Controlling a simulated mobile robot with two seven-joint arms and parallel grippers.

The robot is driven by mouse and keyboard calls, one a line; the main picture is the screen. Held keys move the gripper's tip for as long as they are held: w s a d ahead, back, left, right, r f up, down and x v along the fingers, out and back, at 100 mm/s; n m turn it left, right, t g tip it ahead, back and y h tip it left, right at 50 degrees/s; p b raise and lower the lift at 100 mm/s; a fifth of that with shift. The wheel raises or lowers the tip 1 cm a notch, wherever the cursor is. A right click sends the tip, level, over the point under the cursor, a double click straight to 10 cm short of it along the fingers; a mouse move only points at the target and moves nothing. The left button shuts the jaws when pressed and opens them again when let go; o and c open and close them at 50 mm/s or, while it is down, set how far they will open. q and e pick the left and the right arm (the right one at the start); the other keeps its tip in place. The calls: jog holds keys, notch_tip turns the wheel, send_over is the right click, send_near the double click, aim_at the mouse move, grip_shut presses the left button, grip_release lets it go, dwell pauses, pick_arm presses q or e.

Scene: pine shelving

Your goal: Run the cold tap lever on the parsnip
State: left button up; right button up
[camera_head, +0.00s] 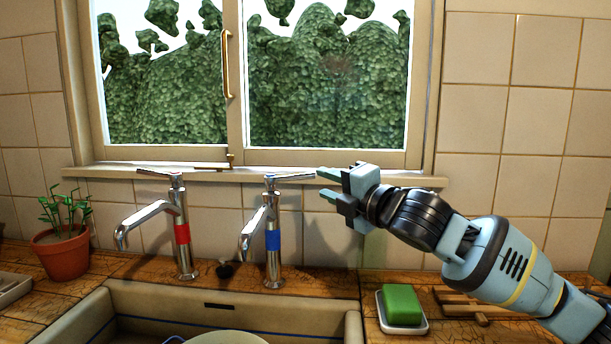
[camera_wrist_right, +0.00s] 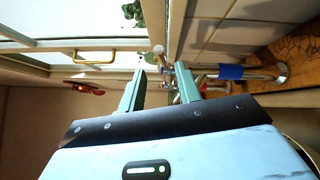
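The cold tap (camera_head: 273,241), chrome with a blue band, stands behind the sink. Its lever (camera_head: 288,177) sticks out to the right at the top. My right gripper (camera_head: 320,182) is open and empty, its fingertips close to the lever's right end; I cannot tell whether they touch. In the right wrist view the gripper (camera_wrist_right: 158,78) has its fingers apart, with the lever (camera_wrist_right: 160,58) just beyond the gap and the blue band (camera_wrist_right: 230,72) to the right. No parsnip is seen; most of the sink's inside is out of view. My left gripper is not in view.
A red-banded tap (camera_head: 182,232) stands left of the cold tap. The sink (camera_head: 225,298) holds a pale rounded thing (camera_head: 228,338), cut off below. A green block (camera_head: 402,304) lies on a white dish (camera_head: 405,325) at right. A potted plant (camera_head: 62,252) stands left. The window is behind.

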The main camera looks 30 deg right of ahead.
aim_at(308, 177)
jog(key=shift+w+a+r+p, duration=0.15)
jog(key=shift+w+a, duration=0.1)
jog(key=shift+w, duration=1.65)
jog(key=shift+w+a+p, duration=0.15)
jog(key=shift+w+a, duration=0.1)
jog(key=shift+w, duration=1.65)
jog(key=shift+c, duration=0.3)
grip_shut()
